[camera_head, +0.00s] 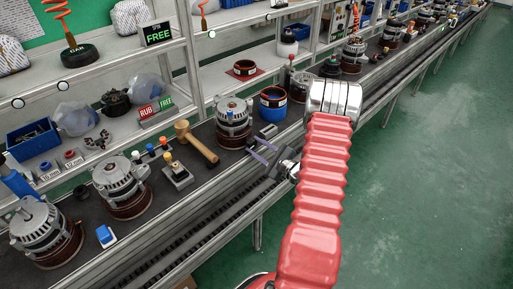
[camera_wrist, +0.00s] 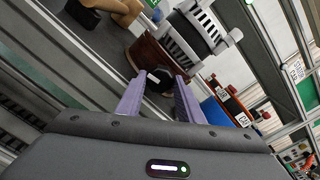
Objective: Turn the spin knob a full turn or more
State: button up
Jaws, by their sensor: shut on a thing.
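The spin knob (camera_wrist: 158,80) is black with a white mark and sits low on the side of an alternator (camera_wrist: 196,32). My gripper (camera_wrist: 159,82) has its two purple fingers closed on either side of the knob. In the head view the same alternator (camera_head: 234,122), silver with a brown base, stands on the bench, and my gripper (camera_head: 251,146) reaches it from the lower right. The knob cannot be made out clearly there. The fingers cover part of the knob's sides.
A wooden mallet (camera_head: 197,142) lies left of the alternator, beside a small button box (camera_head: 177,175). A blue-and-orange container (camera_head: 272,104) stands close on its right. More alternators (camera_head: 122,185) line the bench. The green floor (camera_head: 420,160) at right is clear.

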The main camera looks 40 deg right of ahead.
jog(key=shift+n, duration=0.4)
jog(key=shift+a, duration=0.1)
jog(key=o, duration=1.1)
jog(key=shift+f+m, duration=0.1)
jog(key=shift+m, duration=0.3)
jog(key=m, duration=0.3)
jog(key=shift+m, duration=0.3)
jog(key=m, duration=0.4)
jog(key=shift+s+d+m, duration=0.2)
jog(key=shift+s+m, duration=0.2)
jog(key=shift+n, duration=0.8)
jog(key=shift+s+d, duration=0.2)
jog(key=shift+s, duration=3.1)
jog(key=shift+s+d, duration=0.15)
jog(key=shift+s, duration=3.1)
